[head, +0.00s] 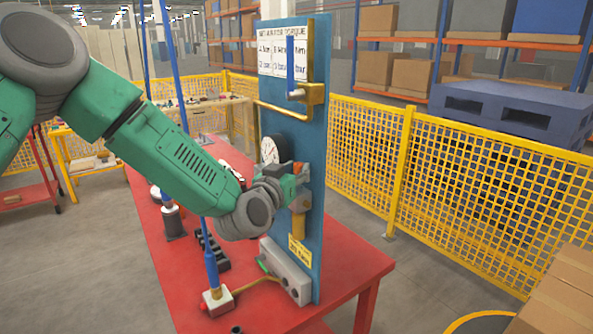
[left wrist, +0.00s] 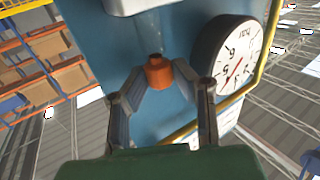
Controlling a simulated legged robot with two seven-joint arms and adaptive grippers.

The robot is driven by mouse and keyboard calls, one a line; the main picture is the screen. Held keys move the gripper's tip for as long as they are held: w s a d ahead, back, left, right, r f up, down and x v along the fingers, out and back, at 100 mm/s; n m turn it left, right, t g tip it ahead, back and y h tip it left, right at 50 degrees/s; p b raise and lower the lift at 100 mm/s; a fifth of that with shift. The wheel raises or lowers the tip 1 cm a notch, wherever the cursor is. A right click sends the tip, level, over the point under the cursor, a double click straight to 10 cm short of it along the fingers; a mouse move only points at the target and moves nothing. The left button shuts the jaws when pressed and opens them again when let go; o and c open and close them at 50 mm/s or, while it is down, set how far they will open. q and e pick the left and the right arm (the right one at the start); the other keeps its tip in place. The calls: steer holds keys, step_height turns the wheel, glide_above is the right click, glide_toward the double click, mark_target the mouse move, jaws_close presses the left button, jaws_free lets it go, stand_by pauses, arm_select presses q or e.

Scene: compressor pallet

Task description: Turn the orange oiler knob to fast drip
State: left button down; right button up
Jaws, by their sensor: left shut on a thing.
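The orange oiler knob (left wrist: 159,72) shows in the left wrist view between the fingertips of my left gripper (left wrist: 160,78). The gripper is shut on it. In the head view the left gripper (head: 295,180) is at the blue upright panel (head: 317,130), and a small orange part of the knob (head: 298,168) shows there. A brass-coloured body (head: 299,222) is below the gripper on the panel. The knob's setting marks cannot be made out. My right gripper is not in view.
A round gauge (left wrist: 234,58) is beside the knob. The panel stands on a red table (head: 345,262) with a grey block (head: 285,270) at its foot. A yellow mesh fence (head: 460,190) runs behind. A blue rod stands in a white base (head: 217,300).

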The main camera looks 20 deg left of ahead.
arm_select(q)
steer(key=shift+w+r, duration=0.1)
steer(key=shift+r, duration=0.2)
steer(key=c, duration=1.6)
jaws_free()
steer(key=shift+f, duration=0.15)
steer(key=s+a, duration=0.1)
steer(key=s, duration=1)
steer(key=shift+s+a, duration=0.35)
steer(key=shift+a, duration=0.05)
steer(key=shift+f, duration=0.1)
